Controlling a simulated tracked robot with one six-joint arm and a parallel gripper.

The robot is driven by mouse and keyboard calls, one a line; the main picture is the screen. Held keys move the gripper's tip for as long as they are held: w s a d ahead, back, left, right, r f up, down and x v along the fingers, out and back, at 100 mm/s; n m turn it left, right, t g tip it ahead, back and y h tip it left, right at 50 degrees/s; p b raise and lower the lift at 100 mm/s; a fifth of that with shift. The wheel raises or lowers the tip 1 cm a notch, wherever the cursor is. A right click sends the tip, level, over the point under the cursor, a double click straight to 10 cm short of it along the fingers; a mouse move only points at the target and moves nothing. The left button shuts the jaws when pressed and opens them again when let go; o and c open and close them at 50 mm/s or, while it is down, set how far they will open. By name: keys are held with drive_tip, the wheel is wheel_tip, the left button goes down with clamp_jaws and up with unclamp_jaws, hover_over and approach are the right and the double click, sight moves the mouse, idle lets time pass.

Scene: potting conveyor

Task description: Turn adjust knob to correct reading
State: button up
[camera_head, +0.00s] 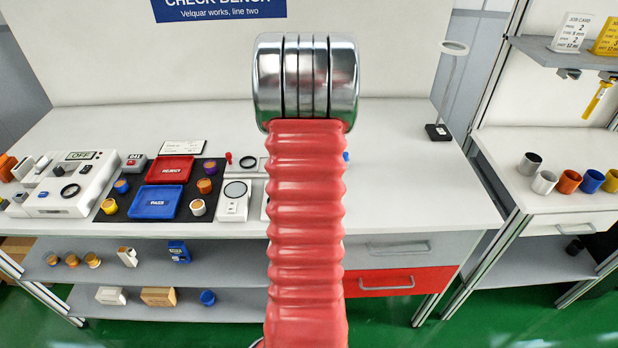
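A white instrument (45,200) stands at the left end of the bench. Its small display (80,155) appears to read OFF. A black ring-shaped part (70,190) sits on its top, with small controls around it. A smaller white device (234,205) with a round grey face stands right of the trays. I cannot tell which part is the adjust knob. My arm's red ribbed sleeve and chrome joint rise through the middle and hide part of the bench. My gripper does not show.
A red REJECT tray (169,170) and a blue PASS tray (157,202) lie on a black mat (112,215) with several small cups. A ring-topped stand (438,131) is at the back right. A side bench (560,205) holds several cups.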

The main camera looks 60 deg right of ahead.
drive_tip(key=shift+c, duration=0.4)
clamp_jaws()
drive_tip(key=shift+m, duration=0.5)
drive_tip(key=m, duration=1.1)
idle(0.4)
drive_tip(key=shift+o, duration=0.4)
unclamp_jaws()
